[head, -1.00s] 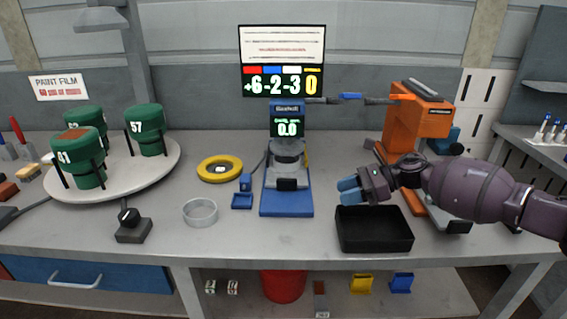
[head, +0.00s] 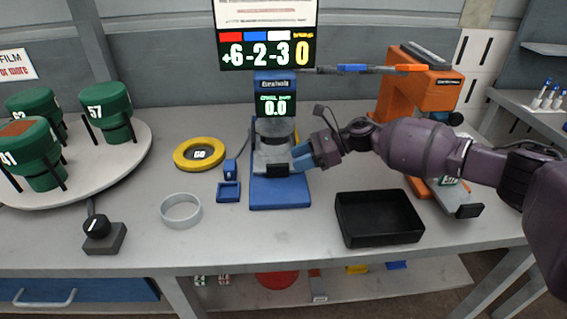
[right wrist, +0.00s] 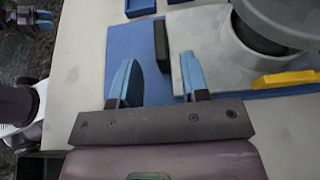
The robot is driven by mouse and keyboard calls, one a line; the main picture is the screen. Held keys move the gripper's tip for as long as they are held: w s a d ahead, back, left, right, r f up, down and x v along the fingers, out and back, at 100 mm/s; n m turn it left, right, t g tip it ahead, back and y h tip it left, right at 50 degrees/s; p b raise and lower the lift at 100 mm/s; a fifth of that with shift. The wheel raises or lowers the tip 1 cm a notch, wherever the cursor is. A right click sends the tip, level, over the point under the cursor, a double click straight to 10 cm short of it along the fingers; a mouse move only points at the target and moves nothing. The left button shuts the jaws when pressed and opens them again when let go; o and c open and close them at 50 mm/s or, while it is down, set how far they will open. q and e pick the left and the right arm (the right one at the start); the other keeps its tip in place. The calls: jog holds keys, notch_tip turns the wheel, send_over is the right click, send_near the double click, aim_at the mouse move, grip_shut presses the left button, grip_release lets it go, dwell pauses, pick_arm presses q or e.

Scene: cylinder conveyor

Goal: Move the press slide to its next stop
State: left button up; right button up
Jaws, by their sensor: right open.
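The press (head: 275,120) is a blue stand with a lit display reading 0.0. Its grey slide plate has a black block (head: 278,170) at the front and lies on the blue base (head: 280,194). My right gripper (head: 303,158) is open and empty, just right of the black block. In the right wrist view, the fingers of the gripper (right wrist: 157,72) are apart, with the black block (right wrist: 161,45) showing between their tips and no clear contact. Part of the slide (right wrist: 200,30) shows there too. What seems to be my left gripper (right wrist: 35,20) shows small at the top left corner.
A black tray (head: 380,237) stands right of the press, below my right arm. A yellow ring (head: 180,150), a pale ring (head: 166,221) and a small blue holder (head: 229,196) lie to the left. An orange machine (head: 385,98) stands at the right.

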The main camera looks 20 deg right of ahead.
aim_at(282, 164)
jog(key=shift+x, duration=2.3)
jog(key=shift+c, duration=0.4)
grip_shut()
